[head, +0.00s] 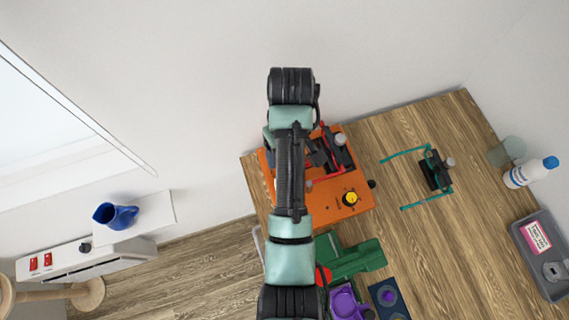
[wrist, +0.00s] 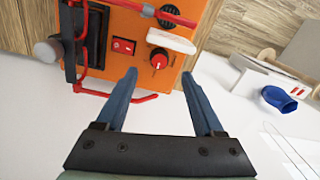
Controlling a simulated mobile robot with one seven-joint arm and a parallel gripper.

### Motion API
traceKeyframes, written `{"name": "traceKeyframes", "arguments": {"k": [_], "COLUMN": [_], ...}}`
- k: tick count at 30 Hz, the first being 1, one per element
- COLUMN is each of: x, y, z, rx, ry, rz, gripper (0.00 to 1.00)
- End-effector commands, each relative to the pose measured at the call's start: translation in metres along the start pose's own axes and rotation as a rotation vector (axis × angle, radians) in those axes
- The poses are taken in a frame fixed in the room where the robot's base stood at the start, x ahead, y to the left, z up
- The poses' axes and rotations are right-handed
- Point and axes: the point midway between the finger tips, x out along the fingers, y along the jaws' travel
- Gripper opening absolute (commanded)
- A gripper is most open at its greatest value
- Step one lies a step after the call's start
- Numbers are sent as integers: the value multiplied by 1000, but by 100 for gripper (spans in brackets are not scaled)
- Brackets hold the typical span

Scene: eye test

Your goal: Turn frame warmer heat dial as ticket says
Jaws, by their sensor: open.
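The orange unit (head: 335,212), likely the frame warmer, stands on the wooden table, partly hidden by my arm in the head view. Its orange panel (wrist: 125,35) fills the upper part of the wrist view. A round red dial (wrist: 159,60) with a pale pointer mark sits on it, beside a white bar (wrist: 171,41) and a red rocker switch (wrist: 123,46). A yellow dial (head: 351,198) shows on the unit in the head view. My gripper (wrist: 160,76) is open and empty, its blue fingertips either side of and just short of the red dial. I cannot make out a readable ticket.
Red spectacle frames (wrist: 110,93) lie by the panel, close to the left finger. Teal frames (head: 425,147) on a black holder, a white bottle (head: 530,172) and a grey tray (head: 524,257) with a pink label stand right. A green tool (head: 352,260) lies in front.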

Motion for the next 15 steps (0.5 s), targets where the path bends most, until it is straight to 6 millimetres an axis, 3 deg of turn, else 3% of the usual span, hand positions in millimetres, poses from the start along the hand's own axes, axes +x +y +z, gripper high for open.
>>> {"name": "traceKeyframes", "arguments": {"k": [7,15], "x": [46,69], "y": [-1,0], "z": [2,1], "rx": [0,0], "ry": [-5,-2], "rz": [-3,0], "gripper": [70,70]}}
